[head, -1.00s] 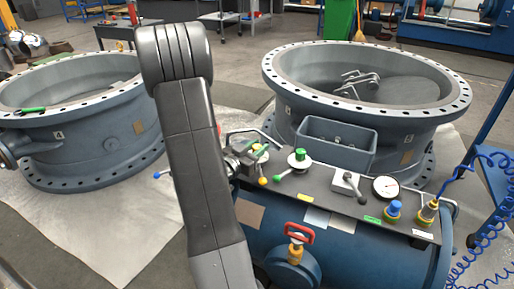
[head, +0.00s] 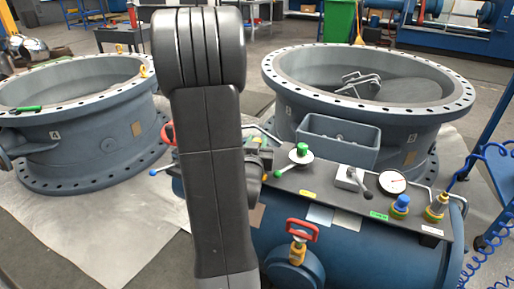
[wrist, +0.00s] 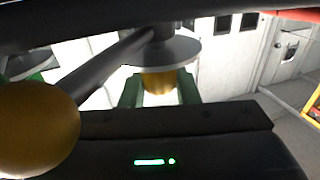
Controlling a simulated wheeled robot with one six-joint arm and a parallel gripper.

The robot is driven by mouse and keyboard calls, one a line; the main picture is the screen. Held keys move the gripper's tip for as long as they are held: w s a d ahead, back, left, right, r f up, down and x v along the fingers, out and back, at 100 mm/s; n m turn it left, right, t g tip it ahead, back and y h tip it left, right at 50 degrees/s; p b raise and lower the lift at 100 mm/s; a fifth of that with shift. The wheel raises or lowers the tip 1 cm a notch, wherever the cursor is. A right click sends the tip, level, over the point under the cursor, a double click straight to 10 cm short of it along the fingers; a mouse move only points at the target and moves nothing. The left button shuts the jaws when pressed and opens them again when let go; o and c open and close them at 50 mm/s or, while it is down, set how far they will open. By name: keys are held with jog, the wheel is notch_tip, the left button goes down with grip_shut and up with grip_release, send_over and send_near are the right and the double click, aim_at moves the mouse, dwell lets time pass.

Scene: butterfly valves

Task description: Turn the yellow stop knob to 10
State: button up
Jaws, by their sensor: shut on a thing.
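The yellow stop knob (wrist: 158,82) shows in the wrist view below a grey disc (wrist: 168,52). The green fingertips of my gripper (wrist: 158,92) are on either side of it, shut on it. A dark lever (wrist: 112,68) runs from the disc area down to a large yellow ball (wrist: 35,128) close to the camera at the left. In the head view my arm hides my gripper and the yellow knob. No scale or number around the knob can be read.
In the head view the panel (head: 325,196) carries a green-topped knob (head: 302,150), a grey box with a lever (head: 350,178), a gauge (head: 392,182) and a blue knob (head: 400,205). A grey bin (head: 338,140) stands behind. A red handle (head: 301,231) is in front.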

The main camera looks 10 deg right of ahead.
jog(key=shift+d+f+n+t+y, duration=0.1)
jog(key=shift+n+t+y, duration=0.1)
jog(key=shift+n+y, duration=0.95)
jog(key=shift+n+t+y, duration=0.2)
jog(key=shift+n+y, duration=0.45)
jog(key=shift+y, duration=1)
jog(key=shift+n+y, duration=0.3)
jog(key=shift+y, duration=0.1)
jog(key=o, duration=1)
jog(key=shift+c, duration=0.2)
